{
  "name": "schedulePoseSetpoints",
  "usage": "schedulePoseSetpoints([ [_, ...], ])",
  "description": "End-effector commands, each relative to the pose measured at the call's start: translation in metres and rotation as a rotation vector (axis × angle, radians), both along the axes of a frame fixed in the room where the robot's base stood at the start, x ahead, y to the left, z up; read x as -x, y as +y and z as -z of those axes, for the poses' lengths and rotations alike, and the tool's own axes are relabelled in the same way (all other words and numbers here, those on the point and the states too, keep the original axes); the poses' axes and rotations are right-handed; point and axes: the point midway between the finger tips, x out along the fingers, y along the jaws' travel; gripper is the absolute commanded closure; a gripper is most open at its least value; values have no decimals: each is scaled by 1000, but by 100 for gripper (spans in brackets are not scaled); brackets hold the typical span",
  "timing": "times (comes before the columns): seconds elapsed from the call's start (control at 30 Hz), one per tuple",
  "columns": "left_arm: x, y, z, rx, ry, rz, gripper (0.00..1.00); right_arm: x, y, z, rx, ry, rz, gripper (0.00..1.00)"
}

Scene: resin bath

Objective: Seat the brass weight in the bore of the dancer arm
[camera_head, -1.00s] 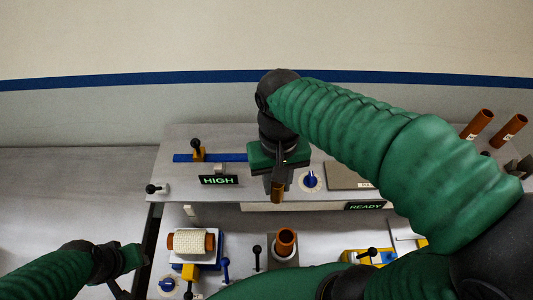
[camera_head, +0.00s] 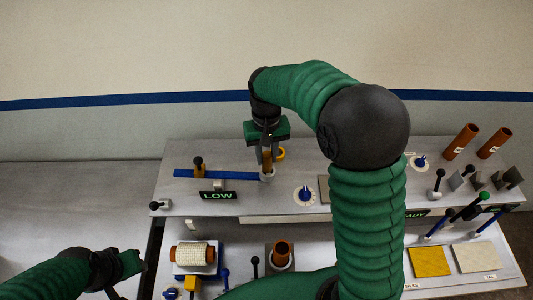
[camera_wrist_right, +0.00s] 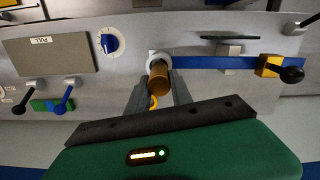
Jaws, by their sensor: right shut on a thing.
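The brass weight (camera_head: 267,160) is upright between the fingers of my right gripper (camera_head: 266,155), which is shut on it. The dancer arm is a blue bar (camera_head: 222,175) with a pale grey ring (camera_head: 268,177) at its right end. The weight is at this ring; in the right wrist view the weight (camera_wrist_right: 159,80) overlaps the ring (camera_wrist_right: 153,57) at the end of the blue bar (camera_wrist_right: 220,62). I cannot tell how deep it sits in the bore. My left gripper (camera_head: 128,265) is low at the left, away from the bench; its fingers are unclear.
A sign reading LOW (camera_head: 217,196) stands in front of the bar. A black-knobbed orange clamp (camera_head: 199,168) is on the bar. A blue dial (camera_head: 305,196) is to the right. A white spool (camera_head: 192,254) and a brown cup (camera_head: 281,253) are on the lower level.

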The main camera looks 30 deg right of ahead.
Motion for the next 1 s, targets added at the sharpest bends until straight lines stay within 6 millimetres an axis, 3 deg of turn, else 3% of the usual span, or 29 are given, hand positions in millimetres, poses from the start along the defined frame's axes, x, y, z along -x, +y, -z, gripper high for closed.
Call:
schedulePoseSetpoints([
  [0.1, 0, 0, -3, 0, 0, 0, 64, 2, 2, 12, -3, 10, -2, 100],
  [0.23, 0, 0, -2, 0, 0, 0, 64, 2, 2, 14, -2, 11, -2, 100],
  [0.27, 0, 0, -2, 0, 0, 0, 64, 3, 2, 14, -2, 12, -2, 72],
  [0.43, 0, 0, -2, 0, 0, 0, 64, 2, 2, 13, -3, 10, -2, 52],
  [0.77, 0, 0, 0, 0, 0, 0, 64, 1, 1, 3, -2, 4, -1, 52],
  [1.0, 0, 0, 9, 0, 0, 0, 64, -2, 1, -54, -1, -2, -1, 52],
])
